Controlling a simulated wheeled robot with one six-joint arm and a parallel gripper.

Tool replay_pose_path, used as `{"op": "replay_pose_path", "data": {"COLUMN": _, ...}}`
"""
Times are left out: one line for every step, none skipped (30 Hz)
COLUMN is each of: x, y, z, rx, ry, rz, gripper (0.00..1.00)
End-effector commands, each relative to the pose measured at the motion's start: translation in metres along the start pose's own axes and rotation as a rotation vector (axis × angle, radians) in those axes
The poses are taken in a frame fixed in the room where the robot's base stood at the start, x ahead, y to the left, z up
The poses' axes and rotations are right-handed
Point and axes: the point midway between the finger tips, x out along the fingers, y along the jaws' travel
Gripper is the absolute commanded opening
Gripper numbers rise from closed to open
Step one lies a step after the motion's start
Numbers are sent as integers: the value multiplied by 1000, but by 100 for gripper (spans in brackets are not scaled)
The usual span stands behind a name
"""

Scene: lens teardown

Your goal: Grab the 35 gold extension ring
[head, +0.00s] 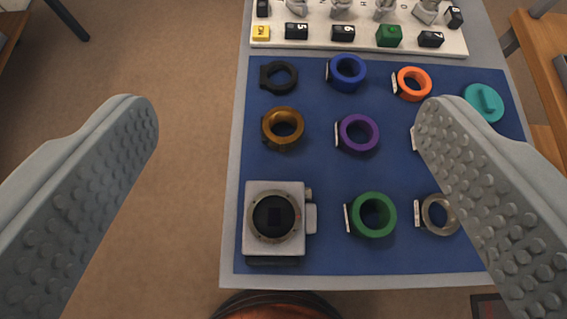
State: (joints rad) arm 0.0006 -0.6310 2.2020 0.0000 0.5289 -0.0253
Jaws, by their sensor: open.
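The gold extension ring (268,129) sits on the blue mat (310,180), at the left of the middle row. It is brownish gold with an open centre; I cannot read any number on it. The black ring is behind it and the camera body is in front of it. My gripper (285,112) is open and empty. Its two grey studded fingers reach in from the left and right edges. The ring shows between them, apart from both. The right finger covers part of the mat's right side.
Near the gold ring are a black ring (266,80), blue ring (332,72), purple ring (345,137), orange ring (401,84), green ring (359,225), grey ring (427,222) and white camera body (257,239). A teal piece (484,102) lies right. A white board (365,38) stands behind.

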Motion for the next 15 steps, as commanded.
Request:
{"op": "replay_pose_path", "data": {"x": 14, "y": 0, "z": -2, "rx": -3, "ry": -55, "rz": -1, "gripper": 83}}
{"op": "replay_pose_path", "data": {"x": 20, "y": 0, "z": -3, "rx": -5, "ry": -87, "rz": -2, "gripper": 83}}
{"op": "replay_pose_path", "data": {"x": 29, "y": 0, "z": -3, "rx": -7, "ry": -130, "rz": -4, "gripper": 83}}
{"op": "replay_pose_path", "data": {"x": 35, "y": 0, "z": -4, "rx": -9, "ry": -161, "rz": -5, "gripper": 83}}
{"op": "replay_pose_path", "data": {"x": 41, "y": 0, "z": -4, "rx": -11, "ry": -195, "rz": -6, "gripper": 83}}
{"op": "replay_pose_path", "data": {"x": 49, "y": 0, "z": -4, "rx": -13, "ry": -236, "rz": -7, "gripper": 83}}
{"op": "replay_pose_path", "data": {"x": 55, "y": 0, "z": -4, "rx": -15, "ry": -269, "rz": -9, "gripper": 83}}
{"op": "replay_pose_path", "data": {"x": 62, "y": 0, "z": -4, "rx": -16, "ry": -301, "rz": -10, "gripper": 83}}
{"op": "replay_pose_path", "data": {"x": 69, "y": 0, "z": -4, "rx": -19, "ry": -344, "rz": -12, "gripper": 83}}
{"op": "replay_pose_path", "data": {"x": 75, "y": 0, "z": -4, "rx": -20, "ry": -376, "rz": -13, "gripper": 83}}
{"op": "replay_pose_path", "data": {"x": 81, "y": 0, "z": -4, "rx": -22, "ry": -408, "rz": -14, "gripper": 83}}
{"op": "replay_pose_path", "data": {"x": 89, "y": 0, "z": -3, "rx": -24, "ry": -450, "rz": -16, "gripper": 83}}
{"op": "replay_pose_path", "data": {"x": 94, "y": 0, "z": -3, "rx": -25, "ry": -483, "rz": -18, "gripper": 83}}
{"op": "replay_pose_path", "data": {"x": 100, "y": 0, "z": -2, "rx": -26, "ry": -515, "rz": -20, "gripper": 83}}
{"op": "replay_pose_path", "data": {"x": 107, "y": 0, "z": -2, "rx": -28, "ry": -557, "rz": -22, "gripper": 83}}
